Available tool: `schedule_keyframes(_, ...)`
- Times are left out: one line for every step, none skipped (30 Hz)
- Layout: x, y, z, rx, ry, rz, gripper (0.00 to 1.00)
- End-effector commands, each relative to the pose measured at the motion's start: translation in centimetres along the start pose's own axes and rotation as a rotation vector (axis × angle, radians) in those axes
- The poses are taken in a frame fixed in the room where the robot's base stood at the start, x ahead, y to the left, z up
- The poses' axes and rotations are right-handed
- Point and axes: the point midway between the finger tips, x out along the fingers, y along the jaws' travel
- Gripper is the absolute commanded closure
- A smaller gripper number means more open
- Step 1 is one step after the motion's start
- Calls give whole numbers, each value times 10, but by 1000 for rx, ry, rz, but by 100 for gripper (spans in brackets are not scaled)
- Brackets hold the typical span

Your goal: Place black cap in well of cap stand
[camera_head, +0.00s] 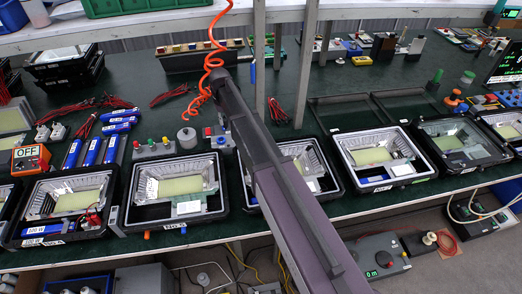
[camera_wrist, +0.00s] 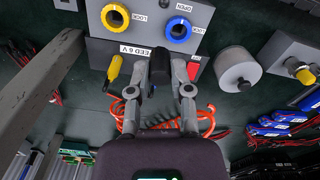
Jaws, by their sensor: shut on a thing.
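In the wrist view my gripper (camera_wrist: 160,80) is shut on a small black piece, which looks like the black cap (camera_wrist: 160,65). The cap is held upright between the fingertips, in front of a grey panel box (camera_wrist: 145,28). I cannot tell whether the cap touches the box. I cannot pick out the cap stand or its well for certain. In the head view my arm hides my gripper and the cap.
A red coiled cable (camera_wrist: 205,125) lies behind the fingers. Floodlight housings (camera_head: 178,190) line the bench front.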

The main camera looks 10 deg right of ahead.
Motion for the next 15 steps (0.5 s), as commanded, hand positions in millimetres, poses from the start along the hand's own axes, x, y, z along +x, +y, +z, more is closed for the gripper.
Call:
schedule_keyframes(15,-8,-2,-2,0,0,100)
schedule_keyframes(18,-12,-2,-2,0,0,100)
schedule_keyframes(22,-16,-3,-1,0,0,100)
schedule_keyframes(24,-19,-4,-1,0,0,100)
schedule_keyframes(27,-21,-4,-1,0,0,100)
schedule_keyframes(29,-24,-4,-1,0,0,100)
schedule_keyframes(31,-26,-5,-1,0,0,100)
schedule_keyframes(32,-28,-5,-1,0,0,100)
schedule_keyframes(33,-30,-5,-1,0,0,100)
schedule_keyframes(34,-31,-5,-1,0,0,100)
schedule_keyframes(34,-32,-5,-1,0,0,100)
schedule_keyframes(34,-33,-5,-1,0,0,100)
schedule_keyframes(34,-33,-5,-1,0,0,100)
schedule_keyframes(34,-34,-5,0,0,0,100)
schedule_keyframes(34,-34,-5,0,0,0,100)
